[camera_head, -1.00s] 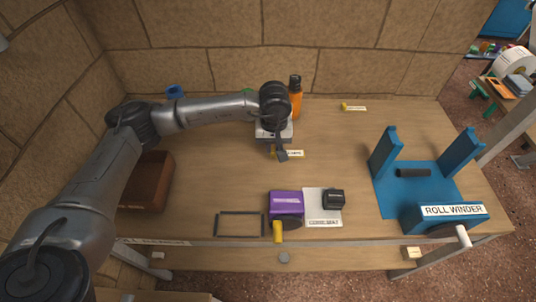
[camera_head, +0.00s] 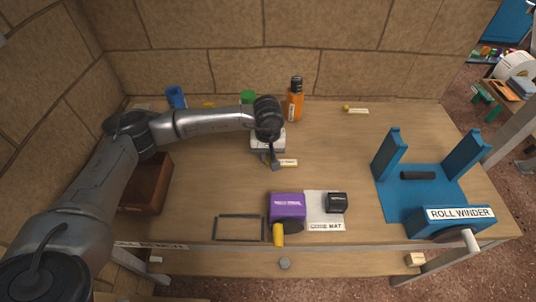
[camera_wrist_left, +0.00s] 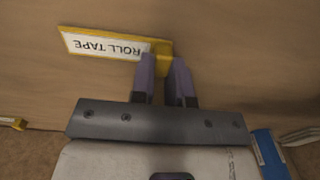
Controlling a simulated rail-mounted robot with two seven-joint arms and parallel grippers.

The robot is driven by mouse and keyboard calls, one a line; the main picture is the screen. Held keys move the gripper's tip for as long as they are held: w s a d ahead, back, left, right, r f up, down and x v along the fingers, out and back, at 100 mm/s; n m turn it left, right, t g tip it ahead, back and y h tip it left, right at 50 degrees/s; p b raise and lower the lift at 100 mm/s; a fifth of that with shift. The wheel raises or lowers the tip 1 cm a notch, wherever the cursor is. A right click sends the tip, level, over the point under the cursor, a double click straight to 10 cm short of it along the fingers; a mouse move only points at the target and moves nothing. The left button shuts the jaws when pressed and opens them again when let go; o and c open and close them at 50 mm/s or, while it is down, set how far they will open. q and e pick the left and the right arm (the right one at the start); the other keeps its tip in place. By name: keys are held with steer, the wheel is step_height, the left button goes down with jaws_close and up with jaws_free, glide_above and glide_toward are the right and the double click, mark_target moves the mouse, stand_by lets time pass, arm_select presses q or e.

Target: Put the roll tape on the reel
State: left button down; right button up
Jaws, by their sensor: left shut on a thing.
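A white label reading ROLL TAPE with a yellow end piece (camera_wrist_left: 103,45) shows in the left wrist view. It also shows as a small white and yellow piece (camera_head: 287,162) at the table's middle in the head view. My left gripper (camera_wrist_left: 166,72) is shut on its yellow end; it also shows in the head view (camera_head: 275,164). I cannot tell whether the label touches the table. A blue stand marked ROLL WINDER (camera_head: 460,213) stands at the right, with two uprights and a dark cylinder (camera_head: 418,175) between them. My right gripper is not in view.
A purple box (camera_head: 287,206), a white mat with a black object (camera_head: 336,203) and a dark frame (camera_head: 240,227) lie at the front. A brown box (camera_head: 147,185) is at the left. An orange bottle (camera_head: 295,103) stands behind my gripper. The table between gripper and stand is clear.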

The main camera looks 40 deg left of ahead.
arm_select(q)
steer(key=shift+f, duration=0.1)
steer(key=shift+f, duration=0.15)
steer(key=c, duration=1.1)
jaws_free()
steer(key=shift+r, duration=0.4)
step_height(320, 180, up, 10)
steer(key=p, duration=0.3)
steer(key=shift+r, duration=0.2)
steer(key=shift+o, duration=0.5)
steer(key=shift+r, duration=0.65)
